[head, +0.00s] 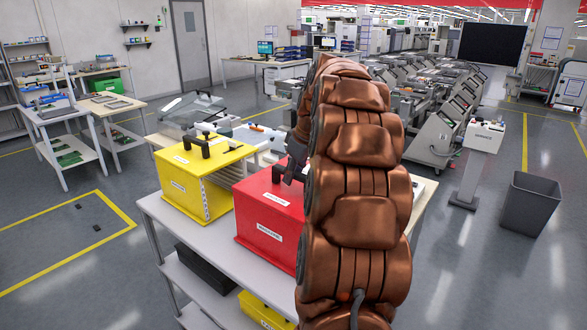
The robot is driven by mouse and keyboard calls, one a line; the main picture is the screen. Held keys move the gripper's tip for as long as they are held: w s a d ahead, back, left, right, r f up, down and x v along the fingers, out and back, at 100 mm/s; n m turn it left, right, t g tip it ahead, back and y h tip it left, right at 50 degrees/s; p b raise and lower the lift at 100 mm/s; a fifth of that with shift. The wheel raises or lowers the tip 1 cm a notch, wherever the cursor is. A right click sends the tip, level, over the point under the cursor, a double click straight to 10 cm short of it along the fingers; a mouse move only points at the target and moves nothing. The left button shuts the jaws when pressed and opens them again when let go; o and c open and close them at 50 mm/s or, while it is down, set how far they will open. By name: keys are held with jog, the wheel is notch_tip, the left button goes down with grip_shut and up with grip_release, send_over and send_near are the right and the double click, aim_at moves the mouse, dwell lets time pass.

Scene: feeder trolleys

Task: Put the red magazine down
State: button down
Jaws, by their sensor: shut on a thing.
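The red magazine (268,218) is a box with a white label on its front and a dark handle on top. It appears to rest on the table (168,218), right of the yellow magazine; its right part is hidden behind my copper-coloured arm. My gripper (284,178) is at the handle on its top, shut on it. My arm hides most of the gripper and the fingertips are hard to make out. I cannot tell from this view whether the box bears fully on the table.
A yellow magazine (188,185) with a dark handle stands left of the red one. A shelf below holds a dark box (205,268) and another yellow box (262,312). A grey bin (530,205) stands at right. Open floor lies left of the table.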

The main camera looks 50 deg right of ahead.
jog(key=shift+f, duration=0.1)
jog(key=c, duration=0.9)
grip_release()
jog(key=shift+s, duration=0.1)
jog(key=shift+c, duration=0.2)
jog(key=shift+b+v, duration=1.55)
jog(key=shift+v, duration=4.45)
jog(key=shift+d, duration=0.1)
